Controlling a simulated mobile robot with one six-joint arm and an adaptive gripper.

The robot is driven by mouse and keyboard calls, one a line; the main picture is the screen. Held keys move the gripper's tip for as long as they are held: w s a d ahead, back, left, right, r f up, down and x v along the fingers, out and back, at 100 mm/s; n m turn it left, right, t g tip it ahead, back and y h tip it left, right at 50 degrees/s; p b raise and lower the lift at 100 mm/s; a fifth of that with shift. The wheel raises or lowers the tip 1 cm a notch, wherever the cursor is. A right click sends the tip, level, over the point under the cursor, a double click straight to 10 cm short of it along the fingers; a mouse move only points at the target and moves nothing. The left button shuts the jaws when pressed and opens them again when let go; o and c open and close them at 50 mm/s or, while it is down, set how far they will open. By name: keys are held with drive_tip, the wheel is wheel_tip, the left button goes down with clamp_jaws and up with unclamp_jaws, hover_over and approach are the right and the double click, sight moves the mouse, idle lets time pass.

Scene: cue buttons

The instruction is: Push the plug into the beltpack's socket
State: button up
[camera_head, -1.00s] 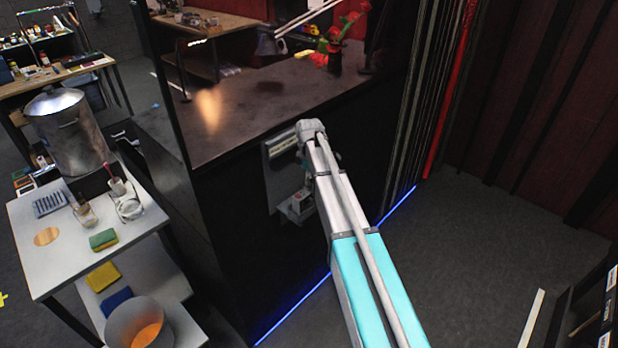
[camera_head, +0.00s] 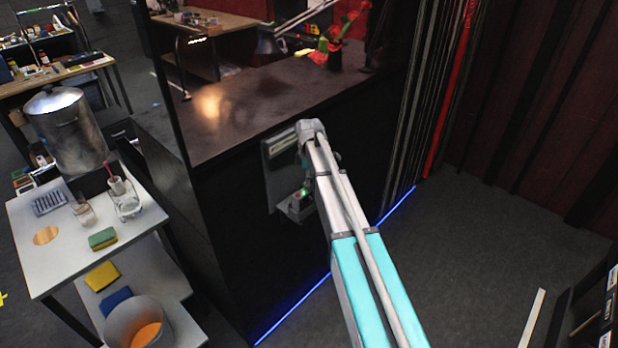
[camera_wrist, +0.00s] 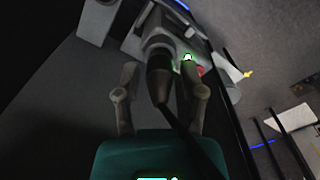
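In the wrist view, the dark plug (camera_wrist: 158,84) points up the picture, its far end at the grey round socket (camera_wrist: 158,42) of the beltpack (camera_wrist: 135,40). How deep it sits cannot be told. A dark cable (camera_wrist: 190,140) runs from it toward the lower right. My gripper (camera_wrist: 160,72) has one finger on each side of the plug, with visible gaps between. A green light (camera_wrist: 187,57) glows beside the socket, near a red part (camera_wrist: 201,71). In the head view, the beltpack (camera_head: 298,206) with its green light is partly hidden behind my arm.
The beltpack is at a panel (camera_head: 281,150) on the dark counter's front (camera_head: 235,215). The counter top (camera_head: 250,110) is above it. A white cart (camera_head: 60,265) with a sponge and glasses stands at the left.

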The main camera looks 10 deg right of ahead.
drive_tip(key=shift+o, duration=0.4)
drive_tip(key=shift+r, duration=0.15)
